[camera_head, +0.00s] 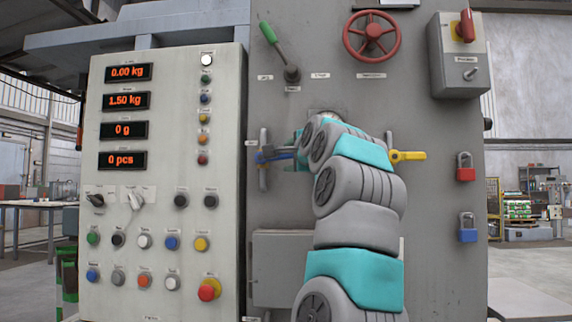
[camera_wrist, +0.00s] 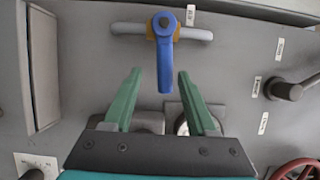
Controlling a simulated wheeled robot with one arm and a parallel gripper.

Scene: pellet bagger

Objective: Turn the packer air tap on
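A tap with a blue lever handle (camera_wrist: 165,60) sits on a short grey pipe (camera_wrist: 195,35) in the wrist view. The lever lies across the pipe. In the head view the blue lever (camera_head: 272,157) shows left of my arm, on an upright pipe, partly hidden. A second tap with a yellow lever (camera_head: 408,156) sticks out right of my arm. I cannot read which is the packer air tap. My gripper (camera_wrist: 160,78) is open and empty, with green fingers on either side of the blue lever's free end, apart from it. My arm hides the gripper in the head view.
A red handwheel (camera_head: 371,36) and a green-handled lever (camera_head: 274,45) are above on the grey panel. A control panel (camera_head: 125,220) with displays and buttons stands at left. A switch box (camera_head: 458,70) and red (camera_head: 465,168) and blue (camera_head: 467,229) padlocks are at right.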

